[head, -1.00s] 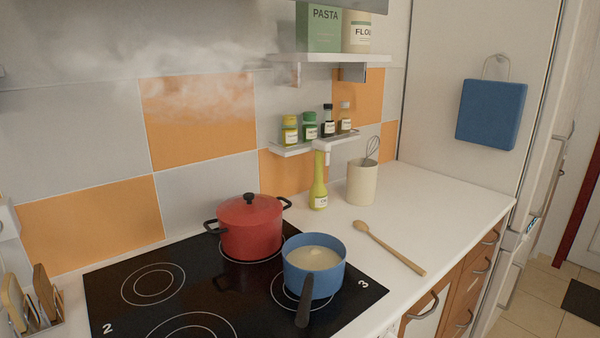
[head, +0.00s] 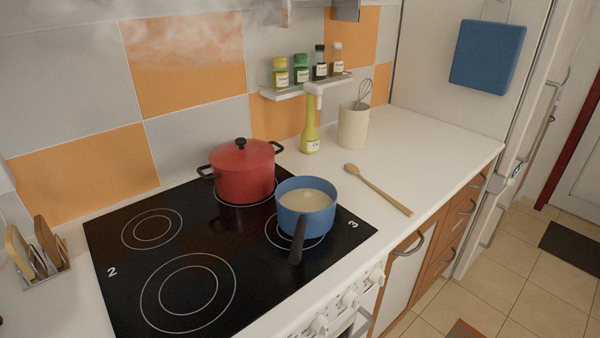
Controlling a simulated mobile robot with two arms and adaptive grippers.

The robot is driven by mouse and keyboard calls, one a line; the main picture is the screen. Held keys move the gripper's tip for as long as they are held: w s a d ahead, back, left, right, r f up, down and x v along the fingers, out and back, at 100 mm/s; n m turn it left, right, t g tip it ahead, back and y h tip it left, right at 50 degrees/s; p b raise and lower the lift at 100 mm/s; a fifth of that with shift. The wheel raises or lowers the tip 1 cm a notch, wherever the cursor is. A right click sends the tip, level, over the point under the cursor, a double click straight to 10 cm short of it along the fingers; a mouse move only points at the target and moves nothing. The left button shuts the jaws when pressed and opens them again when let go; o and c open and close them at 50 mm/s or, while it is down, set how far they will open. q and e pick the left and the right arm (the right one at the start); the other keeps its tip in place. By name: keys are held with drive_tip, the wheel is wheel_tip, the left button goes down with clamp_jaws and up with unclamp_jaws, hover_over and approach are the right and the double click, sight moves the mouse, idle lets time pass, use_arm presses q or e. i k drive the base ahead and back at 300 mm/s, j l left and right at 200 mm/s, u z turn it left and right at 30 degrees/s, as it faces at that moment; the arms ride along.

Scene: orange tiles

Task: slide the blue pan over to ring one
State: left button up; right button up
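The blue pan (head: 304,221) holds a pale creamy liquid. It sits on the front-right ring (head: 275,233) of the black hob, near the printed 3 (head: 353,225). Its dark handle (head: 297,242) points toward the front edge. The large front-left ring (head: 188,289) is empty, and so is the back-left ring (head: 152,229). A printed 2 (head: 112,272) is at the hob's left edge. I see no printed 1 in view. Neither of my grippers is in view.
A red lidded pot (head: 243,172) stands on the back-right ring, close behind the pan. A wooden spoon (head: 380,190), an oil bottle (head: 310,130) and a utensil crock (head: 353,127) are on the right counter. A rack of wooden pieces (head: 40,255) stands left of the hob. Knobs (head: 349,298) line the front.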

sight(301, 218)
drive_tip(key=l+u, duration=0.25)
drive_tip(key=l, duration=0.2)
drive_tip(key=l+u, duration=0.25)
drive_tip(key=l, duration=0.15)
drive_tip(key=k+l+u, duration=0.2)
drive_tip(key=l, duration=0.2)
drive_tip(key=l+u, duration=0.25)
drive_tip(key=l, duration=0.2)
drive_tip(key=k+l+u, duration=0.25)
drive_tip(key=l, duration=0.15)
drive_tip(key=i, duration=0.1)
